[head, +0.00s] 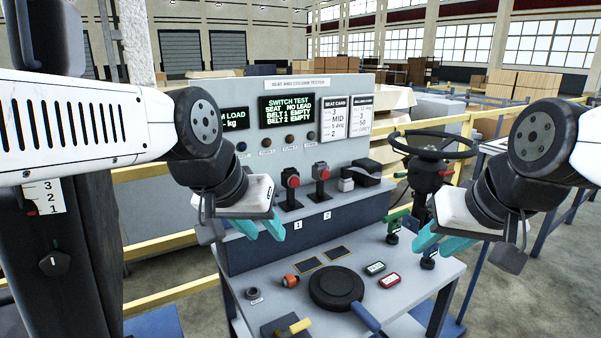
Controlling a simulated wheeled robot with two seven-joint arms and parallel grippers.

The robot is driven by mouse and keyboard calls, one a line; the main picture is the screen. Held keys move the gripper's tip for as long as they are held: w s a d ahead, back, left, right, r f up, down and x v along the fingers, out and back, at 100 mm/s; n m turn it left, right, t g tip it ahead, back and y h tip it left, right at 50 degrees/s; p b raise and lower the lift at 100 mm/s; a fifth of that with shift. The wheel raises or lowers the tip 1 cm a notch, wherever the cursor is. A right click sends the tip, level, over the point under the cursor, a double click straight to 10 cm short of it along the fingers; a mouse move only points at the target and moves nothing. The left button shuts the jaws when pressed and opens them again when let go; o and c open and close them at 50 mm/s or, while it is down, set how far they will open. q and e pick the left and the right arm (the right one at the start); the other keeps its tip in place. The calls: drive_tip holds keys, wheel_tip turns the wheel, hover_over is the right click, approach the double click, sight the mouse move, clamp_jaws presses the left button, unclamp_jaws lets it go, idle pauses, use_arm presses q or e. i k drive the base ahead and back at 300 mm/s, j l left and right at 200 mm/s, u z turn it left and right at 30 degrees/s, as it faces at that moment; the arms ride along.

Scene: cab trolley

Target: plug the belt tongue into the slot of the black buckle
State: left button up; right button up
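Two upright buckles with red tops stand on the raised shelf. The one behind label 1 (290,180) looks darker, like the black buckle; the one behind label 2 (321,173) looks greyer. A dark box with a grey strap-like top (366,172) sits right of them, with a small pale piece (346,185) at its front. I cannot tell whether that piece is the belt tongue. My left gripper (260,229) has teal fingers apart and empty, in front of and left of the buckles. My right gripper (441,242) is open and empty, to the right over the bench edge.
The lower bench (300,262) holds a black round disc (336,287), an orange-tipped knob (290,281), green and red tags, a yellow handle (300,326) and a blue handle (365,317). A steering wheel (434,144) stands at right. The screen (287,111) reads both belts empty.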

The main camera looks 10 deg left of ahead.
sight(347, 174)
drive_tip(key=k, duration=0.6)
drive_tip(key=u, duration=1.8)
drive_tip(key=l, duration=2.9)
